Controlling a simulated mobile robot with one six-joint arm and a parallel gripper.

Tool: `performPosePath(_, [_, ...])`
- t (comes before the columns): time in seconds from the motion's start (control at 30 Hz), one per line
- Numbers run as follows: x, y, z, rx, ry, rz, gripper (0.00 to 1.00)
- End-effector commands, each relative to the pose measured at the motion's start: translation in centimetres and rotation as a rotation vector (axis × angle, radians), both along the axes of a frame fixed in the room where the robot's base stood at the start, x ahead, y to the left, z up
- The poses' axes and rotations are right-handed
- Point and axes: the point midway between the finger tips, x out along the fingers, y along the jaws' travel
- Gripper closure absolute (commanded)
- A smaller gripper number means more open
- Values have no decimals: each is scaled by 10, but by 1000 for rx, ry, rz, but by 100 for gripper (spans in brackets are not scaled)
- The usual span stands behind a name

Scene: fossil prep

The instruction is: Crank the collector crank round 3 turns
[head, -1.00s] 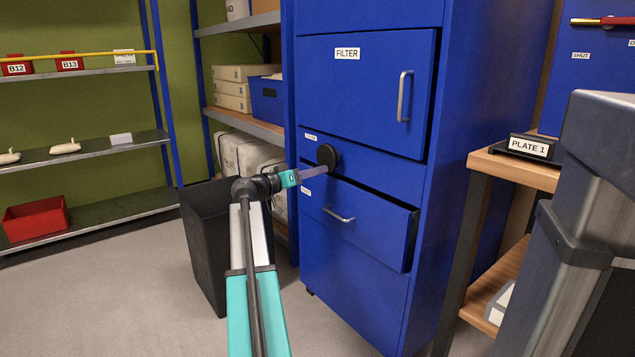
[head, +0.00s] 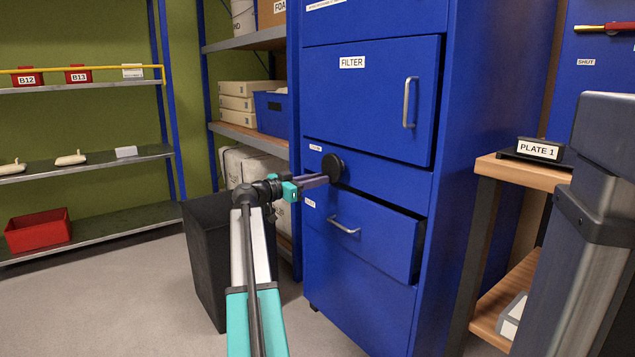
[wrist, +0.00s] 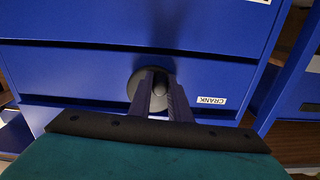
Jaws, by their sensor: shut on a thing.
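The collector crank shows as a round black disc (head: 333,167) on the front of the blue cabinet (head: 370,185), between the FILTER door and the lower drawer. In the wrist view the crank disc (wrist: 133,84) is grey and round, with a CRANK label (wrist: 211,100) beside it. My gripper (head: 325,178) reaches the disc from the left. In the wrist view its two fingers (wrist: 159,92) are shut on the crank's small knob (wrist: 161,87). The fingers hide part of the disc and most of the knob.
The lower drawer (head: 345,230) stands slightly out below the crank. A black bin (head: 210,260) stands left of the cabinet, close under my arm. A wooden bench with PLATE 1 (head: 538,150) is at right. Shelves with red bins (head: 38,230) stand at left.

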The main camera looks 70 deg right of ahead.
Motion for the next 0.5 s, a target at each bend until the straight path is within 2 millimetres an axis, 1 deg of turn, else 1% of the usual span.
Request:
performPosePath(0.17, [1, 0, 0, 1, 0, 1, 100])
performPosePath(0.2, [1, 0, 0, 1, 0, 1, 80])
performPosePath(0.3, [1, 0, 0, 1, 2, 1, 64])
performPosePath(0.5, [0, 0, 0, 1, 2, 1, 64])
